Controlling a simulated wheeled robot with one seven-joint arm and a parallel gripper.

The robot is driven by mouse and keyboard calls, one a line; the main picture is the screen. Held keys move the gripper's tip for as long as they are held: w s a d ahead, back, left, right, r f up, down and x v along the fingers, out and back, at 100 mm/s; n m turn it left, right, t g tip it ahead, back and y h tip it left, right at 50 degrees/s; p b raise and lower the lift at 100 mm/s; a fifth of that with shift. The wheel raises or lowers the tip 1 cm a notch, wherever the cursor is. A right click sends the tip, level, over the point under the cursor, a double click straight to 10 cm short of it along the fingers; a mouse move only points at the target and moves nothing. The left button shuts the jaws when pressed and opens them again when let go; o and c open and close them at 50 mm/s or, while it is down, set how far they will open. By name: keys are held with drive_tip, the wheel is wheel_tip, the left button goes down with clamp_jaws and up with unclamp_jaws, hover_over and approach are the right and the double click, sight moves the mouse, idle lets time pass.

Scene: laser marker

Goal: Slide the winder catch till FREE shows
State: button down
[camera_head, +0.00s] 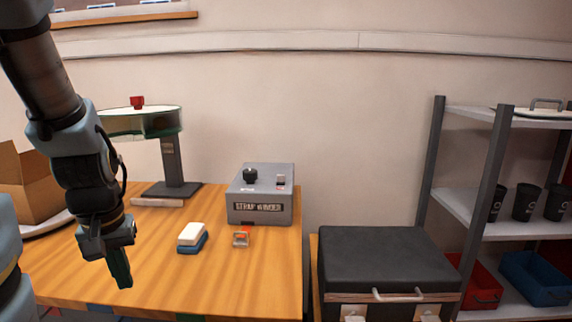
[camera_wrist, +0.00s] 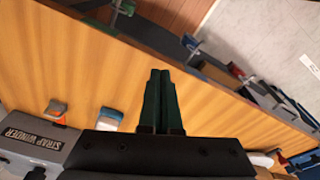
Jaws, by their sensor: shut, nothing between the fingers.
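The strap winder (camera_head: 260,200) is a grey box at the right end of the wooden table, with its name on the front. On its top are a black knob (camera_head: 250,175) and a small catch (camera_head: 281,182) with red and white parts; I cannot read any word there. In the wrist view the winder (camera_wrist: 35,140) shows at the lower left, its top mostly out of frame. My gripper (camera_head: 121,275) is shut and empty, pointing down over the table's left front part, well left of the winder. Its green fingers (camera_wrist: 160,100) touch each other in the wrist view.
A blue and white block (camera_head: 192,238) and a small orange-and-grey item (camera_head: 242,237) lie in front of the winder. A machine with a round top (camera_head: 172,165) stands behind. A black-lidded case (camera_head: 385,260) and a shelf (camera_head: 470,212) stand right. Bare table lies between gripper and block.

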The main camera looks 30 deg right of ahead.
drive_tip(key=shift+d, duration=0.15)
drive_tip(key=w+d+r+m, duration=0.1)
drive_tip(key=w+d+r, duration=0.1)
drive_tip(key=w+d, duration=0.35)
drive_tip(key=w+d+r, duration=0.3)
drive_tip(key=w, duration=0.6)
drive_tip(key=w+d+r, duration=0.2)
drive_tip(key=w+d, duration=0.1)
drive_tip(key=d, duration=0.3)
drive_tip(key=w+d+r+m+p, duration=0.1)
drive_tip(key=w+d+r, duration=0.1)
drive_tip(key=w+d, duration=0.2)
drive_tip(key=w+d+r+m+t+h, duration=0.1)
drive_tip(key=w+d, duration=0.3)
drive_tip(key=d, duration=0.5)
drive_tip(key=shift+w+d+r, duration=0.2)
drive_tip(key=shift+w+r, duration=0.05)
drive_tip(key=shift+r, duration=0.4)
drive_tip(key=d+r+m, duration=0.1)
drive_tip(key=d+r, duration=0.3)
drive_tip(key=d, duration=1.1)
drive_tip(key=shift+w+d+m+t+h+p, duration=0.15)
drive_tip(key=shift+d+m+t+h+p, duration=0.15)
drive_tip(key=shift+d+t+p, duration=0.1)
drive_tip(key=shift+r, duration=0.1)
